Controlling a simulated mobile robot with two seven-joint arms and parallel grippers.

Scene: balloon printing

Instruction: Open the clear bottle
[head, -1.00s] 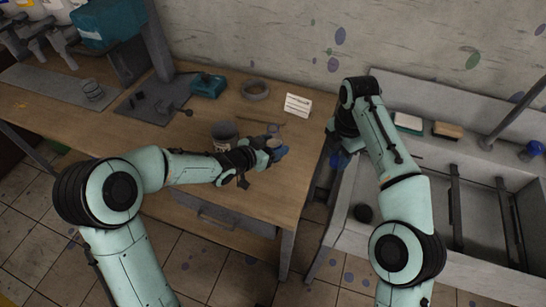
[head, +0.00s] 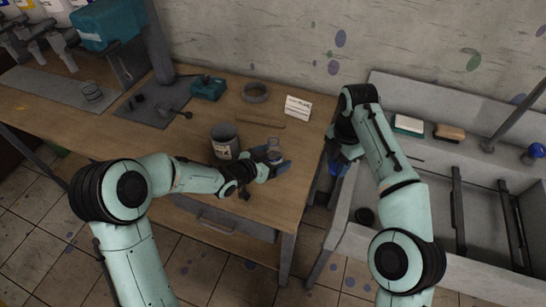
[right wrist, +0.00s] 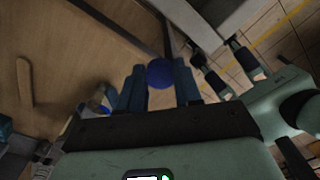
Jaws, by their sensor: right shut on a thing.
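The clear bottle (head: 275,147) is at the table's front right corner, at the fingers of my left gripper (head: 272,165). The fingers lie around or beside it; whether they press on it is hard to tell. My right gripper (head: 340,160) is right of the table edge, by the sink, apart from the bottle. In the right wrist view, my right gripper (right wrist: 159,85) is shut on a round blue cap (right wrist: 160,72). A small part of the bottle seems to show left of the fingers there, partly hidden.
A grey can (head: 225,142) stands left of the bottle. A wooden stick (head: 260,122), a white card (head: 298,107) and a grey ring (head: 255,92) lie farther back on the table (head: 300,150). A sink (head: 400,150) with two sponges on its ledge is at right.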

